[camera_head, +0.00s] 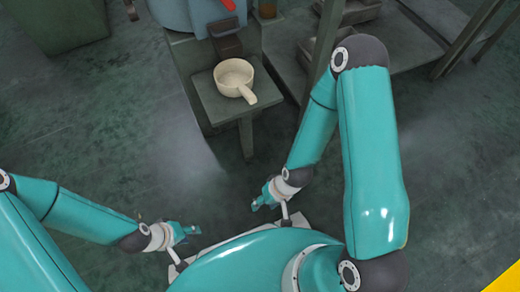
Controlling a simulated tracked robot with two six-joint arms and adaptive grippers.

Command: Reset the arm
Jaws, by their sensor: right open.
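My left arm comes in from the left edge, and its teal gripper (187,232) hangs low over the floor beside my body. I cannot make out whether its fingers are apart. My right arm bends down from the upper right, and its gripper (262,203) is open and empty, low in front of my body. Both grippers are apart from each other and touch no object that I can see.
A cream pan with a handle (233,76) sits on a small grey stand (207,106) below a blue machine (187,14). A metal rack (402,50) stands at the upper right, behind my right arm. A green box (62,22) is at the upper left. The left floor is clear.

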